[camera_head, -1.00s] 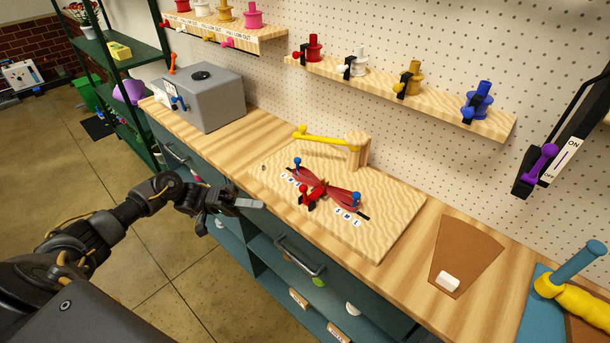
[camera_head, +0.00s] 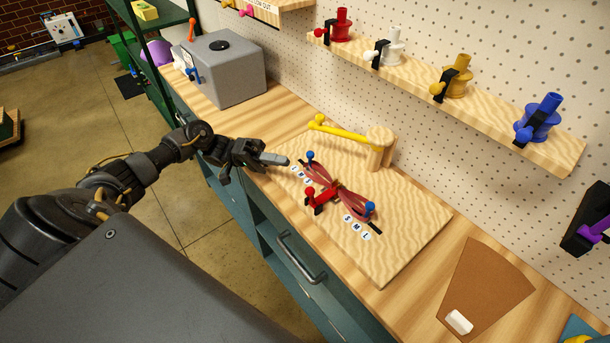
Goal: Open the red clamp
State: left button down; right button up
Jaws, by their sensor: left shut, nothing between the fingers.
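The red clamp (camera_head: 320,196) sits at the middle of a pale wooden board (camera_head: 400,245), across a reddish bow-shaped piece (camera_head: 350,203). A blue-knobbed peg (camera_head: 310,160) stands at the far left end of that piece and another (camera_head: 369,209) at its right end. I cannot tell from here how the clamp's jaws stand. My left gripper (camera_head: 284,160) is shut and empty. Its tips are over the board's left edge, left of and apart from the clamp, near the left blue peg. My right gripper is not in view.
A yellow arm on a wooden post (camera_head: 380,150) stands behind the clamp. A grey box (camera_head: 224,68) is at the bench's far left. A shelf (camera_head: 480,110) with several colored spools is above. A brown mat (camera_head: 485,285) with a white block (camera_head: 459,322) lies at right.

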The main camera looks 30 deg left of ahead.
pick_arm(q)
jog(key=shift+w+d+r, duration=0.1)
jog(key=shift+w+d, duration=0.05)
jog(key=shift+d, duration=0.1)
jog(key=d+p, duration=0.2)
jog(key=d, duration=0.1)
jog(key=s+d+p, duration=0.1)
jog(key=d+p, duration=0.1)
jog(key=p, duration=0.1)
jog(key=s+d+p, duration=0.1)
jog(key=d+p, duration=0.1)
jog(key=d, duration=0.1)
jog(key=shift+d+r, duration=0.15)
jog(key=shift+d, duration=0.15)
jog(key=shift+d, duration=0.1)
